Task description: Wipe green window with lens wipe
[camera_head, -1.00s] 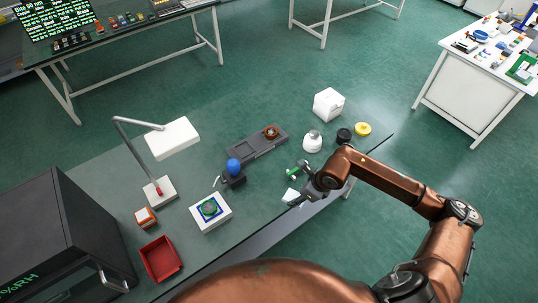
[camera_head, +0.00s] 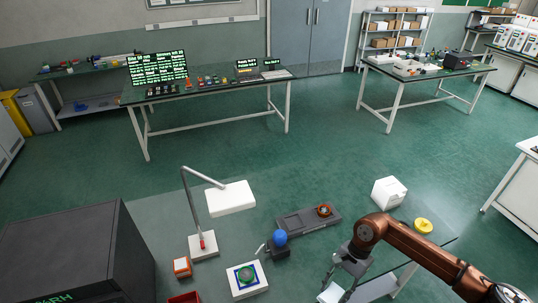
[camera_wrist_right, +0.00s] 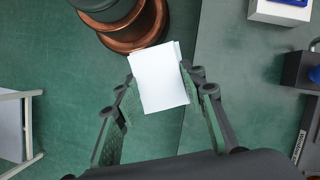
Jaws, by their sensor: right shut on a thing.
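The green window (camera_head: 246,274) looks to be the round green disc on a blue square in a white block (camera_head: 250,291) on the near bench. My right gripper (camera_head: 345,277) is at the bench's front right, to the right of the window and apart from it. It is shut on the white lens wipe (camera_head: 330,293). In the right wrist view the wipe (camera_wrist_right: 158,78) shows as a flat white sheet between the two fingers (camera_wrist_right: 160,95). A white block with a blue patch (camera_wrist_right: 285,10) is at the top right there. My left gripper is out of view.
Behind are a grey tray (camera_head: 300,223), a lamp (camera_head: 230,198) and a white cube (camera_head: 388,192). An orange box (camera_head: 181,266), a red bin (camera_head: 184,298) and a dark cabinet (camera_head: 75,255) are left.

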